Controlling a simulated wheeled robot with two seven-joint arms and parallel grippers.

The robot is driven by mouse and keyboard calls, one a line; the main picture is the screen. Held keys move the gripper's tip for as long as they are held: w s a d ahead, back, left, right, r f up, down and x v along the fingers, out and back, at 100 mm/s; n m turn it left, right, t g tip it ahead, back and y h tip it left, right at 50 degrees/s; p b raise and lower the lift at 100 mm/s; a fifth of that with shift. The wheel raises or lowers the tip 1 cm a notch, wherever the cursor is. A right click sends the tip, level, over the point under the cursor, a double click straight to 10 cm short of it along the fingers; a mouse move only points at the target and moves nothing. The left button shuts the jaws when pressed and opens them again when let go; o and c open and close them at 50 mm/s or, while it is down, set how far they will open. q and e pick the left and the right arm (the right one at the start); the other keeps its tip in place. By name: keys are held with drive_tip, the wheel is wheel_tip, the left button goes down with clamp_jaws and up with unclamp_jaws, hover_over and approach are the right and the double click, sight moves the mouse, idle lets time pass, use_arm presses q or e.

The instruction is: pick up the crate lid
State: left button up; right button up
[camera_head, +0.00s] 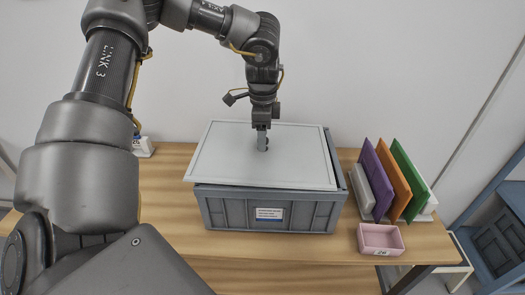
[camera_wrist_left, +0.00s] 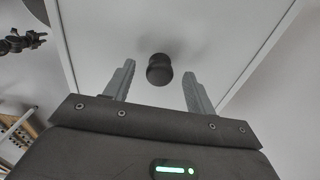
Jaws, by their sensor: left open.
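The crate lid (camera_head: 225,160) is a pale flat panel with a raised rim. It lies on top of the grey crate (camera_head: 230,210), turned slightly askew and reaching past the crate's left edge. My left gripper (camera_head: 262,148) points down at the middle of the lid. In the left wrist view its two fingers (camera_wrist_left: 157,88) are apart, and the lid's dark round knob (camera_wrist_left: 159,70) shows between and just beyond the fingertips. The lid's pale face (camera_wrist_left: 110,30) fills the upper middle there. The head view does not show clearly whether the fingers touch the knob. My right gripper is not in view.
The crate stands on a wooden table (camera_head: 165,185). To its right, purple (camera_head: 377,180), orange and green (camera_head: 408,175) panels stand upright in a rack, with a pink tray (camera_head: 381,239) in front. A blue shelf frame (camera_head: 505,200) is at the far right.

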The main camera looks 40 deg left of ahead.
use_arm(q)
clamp_jaws()
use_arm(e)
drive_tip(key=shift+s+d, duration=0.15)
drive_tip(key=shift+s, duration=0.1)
use_arm(q)
drive_tip(key=shift+r, duration=0.2)
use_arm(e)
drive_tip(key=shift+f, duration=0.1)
use_arm(q)
wheel_tip(320, 180, up, 28)
drive_tip(key=p, duration=1)
drive_tip(key=shift+f+p, duration=0.15)
drive_tip(key=shift+p, duration=0.2)
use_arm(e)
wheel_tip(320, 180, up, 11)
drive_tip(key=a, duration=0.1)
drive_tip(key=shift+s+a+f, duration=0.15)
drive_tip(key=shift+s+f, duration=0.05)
